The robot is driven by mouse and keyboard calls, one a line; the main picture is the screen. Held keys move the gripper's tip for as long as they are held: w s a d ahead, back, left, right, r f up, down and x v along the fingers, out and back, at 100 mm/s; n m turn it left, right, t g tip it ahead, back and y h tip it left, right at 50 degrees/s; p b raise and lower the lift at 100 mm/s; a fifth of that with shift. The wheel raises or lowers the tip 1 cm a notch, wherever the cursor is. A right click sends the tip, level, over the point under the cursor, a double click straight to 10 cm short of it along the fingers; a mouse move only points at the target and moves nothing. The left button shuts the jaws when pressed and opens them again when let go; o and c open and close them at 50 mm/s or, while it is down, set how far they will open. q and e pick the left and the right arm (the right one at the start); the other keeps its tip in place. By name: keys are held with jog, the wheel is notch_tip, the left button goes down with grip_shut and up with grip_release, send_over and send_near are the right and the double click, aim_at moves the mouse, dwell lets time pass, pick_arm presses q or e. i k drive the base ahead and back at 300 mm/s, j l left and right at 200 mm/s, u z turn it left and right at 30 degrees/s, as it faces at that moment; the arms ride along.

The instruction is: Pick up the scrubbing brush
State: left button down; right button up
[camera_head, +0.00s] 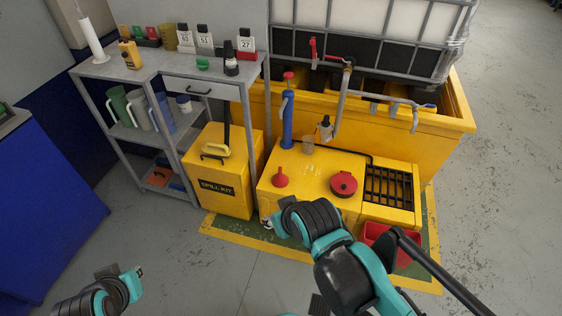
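A yellow piece with a curved grip and a pale underside (215,151) lies on top of the yellow spill kit box (222,189). It looks like the scrubbing brush, but its bristles are too small to make out. My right gripper (268,224) is low in front of the yellow cabinet, to the right of the spill kit box and apart from the brush. My own arm hides most of it. My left gripper (122,272) is at the bottom left, well away from the box, with its fingertips apart and nothing between them.
A grey shelf table (145,71) with bottles and jugs stands left of the box. A yellow cabinet (310,190) holds a red funnel (280,177), a blue pump (287,121) and a red cap (343,184). A red bin (405,245) stands in front. The floor (190,265) at left is clear.

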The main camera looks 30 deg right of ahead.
aim_at(218, 149)
jog(key=i+j+u, duration=0.1)
jog(key=i+j, duration=0.15)
jog(key=i, duration=0.15)
jog(key=i+j, duration=0.15)
jog(key=i, duration=0.3)
jog(key=i+j+u, duration=0.15)
jog(key=i, duration=0.25)
jog(key=j, duration=0.05)
